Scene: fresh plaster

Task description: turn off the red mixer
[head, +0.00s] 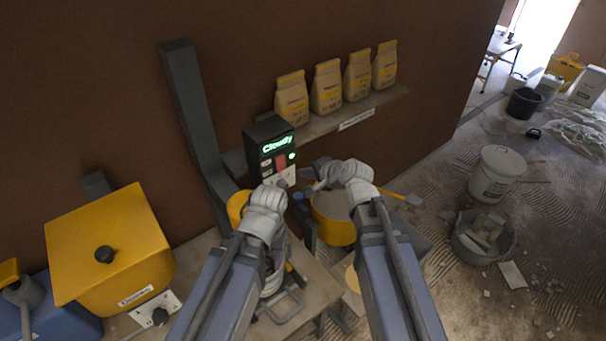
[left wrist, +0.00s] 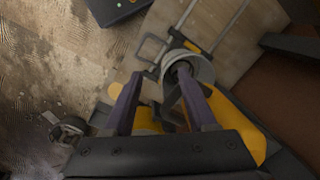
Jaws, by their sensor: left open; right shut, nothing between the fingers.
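No mixer with a red body shows in either view. A black control box (head: 270,150) on the wall has a lit green "Cloudy" display, a green light and a red patch (head: 281,162). A yellow tub (head: 333,231) with grey contents stands below it to the right. My left gripper (head: 277,184) is just below the box, its fingers mostly hidden by my wrist. In the left wrist view it is open (left wrist: 157,92), with a grey round part (left wrist: 190,66) and yellow surfaces beyond the fingers. My right gripper (head: 316,185) is shut and empty above the tub.
A yellow box (head: 110,235) with a black knob stands at the left. A shelf (head: 330,121) holds several paper bags (head: 326,87). A grey post (head: 190,110) runs up the wall. White and grey buckets (head: 497,172) and rubble are on the floor at the right.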

